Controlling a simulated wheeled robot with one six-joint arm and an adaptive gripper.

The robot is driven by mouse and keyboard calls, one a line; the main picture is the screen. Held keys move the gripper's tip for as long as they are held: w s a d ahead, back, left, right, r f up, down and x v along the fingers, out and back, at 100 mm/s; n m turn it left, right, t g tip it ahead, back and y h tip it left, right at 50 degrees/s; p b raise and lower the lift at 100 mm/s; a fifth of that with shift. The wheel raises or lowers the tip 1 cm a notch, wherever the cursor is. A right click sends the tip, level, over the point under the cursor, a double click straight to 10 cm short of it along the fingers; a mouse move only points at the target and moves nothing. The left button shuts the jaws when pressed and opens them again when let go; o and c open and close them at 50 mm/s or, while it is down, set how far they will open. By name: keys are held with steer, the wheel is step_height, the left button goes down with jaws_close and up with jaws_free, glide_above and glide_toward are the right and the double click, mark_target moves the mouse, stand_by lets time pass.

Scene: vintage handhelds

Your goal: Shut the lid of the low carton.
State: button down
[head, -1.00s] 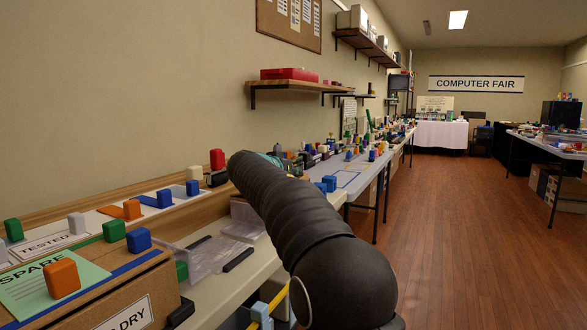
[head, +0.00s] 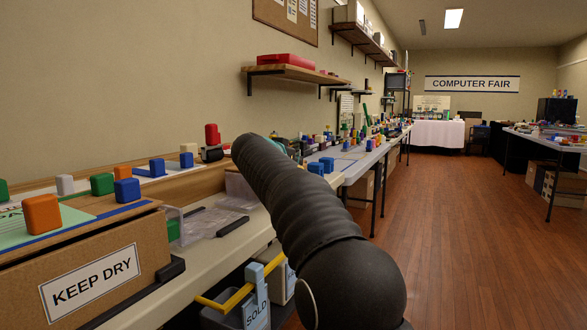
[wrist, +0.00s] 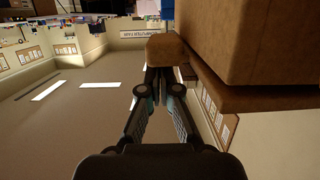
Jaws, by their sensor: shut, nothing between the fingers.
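A brown cardboard carton marked KEEP DRY (head: 90,275) stands at the lower left of the head view. Coloured blocks and papers lie on the surface over it. I cannot tell whether this is the low carton, and no raised lid shows clearly. In the wrist view, which is upside down, my gripper (wrist: 165,82) is shut and empty. A small brown block-like piece (wrist: 166,50) shows just beyond the fingertips; contact is unclear. A large brown cardboard-like body (wrist: 250,40) fills the upper right.
A clear plastic container (head: 210,222) lies on the pale table right of the carton. A blue SOLD bin (head: 255,300) sits below the table edge. A wall shelf (head: 290,72) holds a red box. The wooden floor (head: 455,240) at right is open.

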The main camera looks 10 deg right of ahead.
steer(key=shift+f, duration=0.5)
steer(key=shift+r+p, duration=0.35)
steer(key=shift+r, duration=0.3)
step_height(320, 180, up, 4)
steer(key=p, duration=0.2)
steer(key=shift+d+p, duration=0.1)
steer(key=shift+p, duration=0.25)
steer(key=b+v, duration=0.2)
steer(key=v, duration=0.8)
steer(key=shift+f, duration=0.4)
steer(key=shift+s+d, duration=0.1)
steer(key=shift+s, duration=0.05)
